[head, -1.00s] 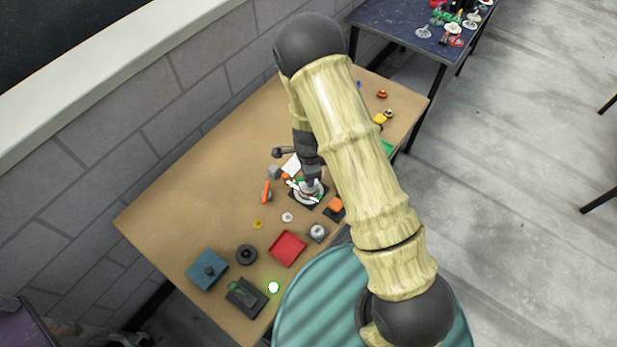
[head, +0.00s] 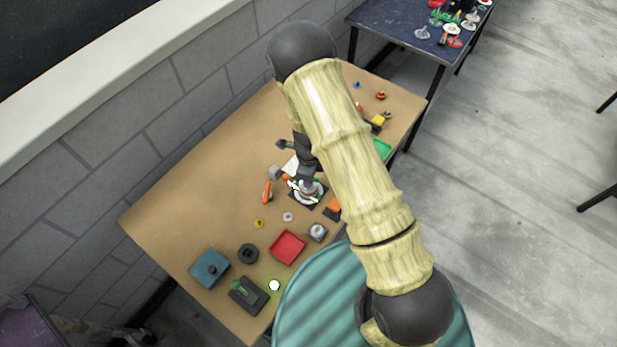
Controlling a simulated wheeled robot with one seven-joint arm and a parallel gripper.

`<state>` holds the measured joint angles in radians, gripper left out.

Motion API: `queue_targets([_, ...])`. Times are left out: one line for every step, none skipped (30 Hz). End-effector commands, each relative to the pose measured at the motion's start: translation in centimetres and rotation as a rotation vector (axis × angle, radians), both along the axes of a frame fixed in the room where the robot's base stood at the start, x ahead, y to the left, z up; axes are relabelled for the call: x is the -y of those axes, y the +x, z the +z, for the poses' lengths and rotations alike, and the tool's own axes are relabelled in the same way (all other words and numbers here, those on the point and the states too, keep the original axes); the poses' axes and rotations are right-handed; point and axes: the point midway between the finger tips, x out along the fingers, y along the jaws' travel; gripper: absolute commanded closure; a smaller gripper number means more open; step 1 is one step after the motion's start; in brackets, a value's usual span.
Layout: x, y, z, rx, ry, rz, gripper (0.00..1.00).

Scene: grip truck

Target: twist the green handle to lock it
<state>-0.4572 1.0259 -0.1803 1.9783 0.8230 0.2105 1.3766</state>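My gripper (head: 305,191) points down over a dark square base (head: 296,201) with a pale round part on it, near the middle of the brown table. Small bits of green (head: 322,185) show beside the fingers; they may be the green handle, but the gripper covers most of it. I cannot tell whether the fingers are apart or closed on it. Another small green part (head: 238,286) sits on a dark box (head: 250,296) at the table's near end, well apart from my gripper.
An orange stick (head: 267,193) lies left of my gripper and an orange block (head: 332,207) right of it. A red tray (head: 287,247), a teal box (head: 210,268) and a black round piece (head: 248,254) stand nearer. The table's left part is clear. A wall runs behind.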

Motion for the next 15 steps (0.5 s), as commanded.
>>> queue_targets([0.01,-0.01,0.21,0.000,-0.001,-0.033,0.92])
queue_targets([0.01,-0.01,0.12,0.000,-0.001,-0.040,0.92])
queue_targets([0.00,0.00,0.04,0.000,0.000,-0.041,0.92])
queue_targets([0.00,0.00,0.01,0.000,0.000,-0.040,0.92])
queue_targets([0.00,0.01,0.01,0.000,0.000,-0.039,0.92])
queue_targets([0.00,0.01,0.01,0.000,0.000,-0.039,0.92])
queue_targets([-0.01,0.01,0.01,0.000,0.000,-0.038,0.92])
queue_targets([0.00,0.01,0.03,0.000,0.000,-0.040,0.92])
queue_targets([0.00,0.00,0.11,0.000,0.000,-0.053,0.92])
queue_targets([0.01,-0.01,0.20,0.000,0.000,-0.074,0.92])
queue_targets([0.00,-0.03,0.28,-0.001,-0.001,-0.104,0.92])
queue_targets([0.01,-0.03,0.37,-0.001,-0.001,-0.148,0.92])
queue_targets([0.00,-0.04,0.39,-0.001,-0.001,-0.181,0.92])
queue_targets([0.01,-0.04,0.34,-0.001,-0.001,-0.210,0.92])
queue_targets([0.00,-0.04,0.22,-0.001,-0.001,-0.233,0.92])
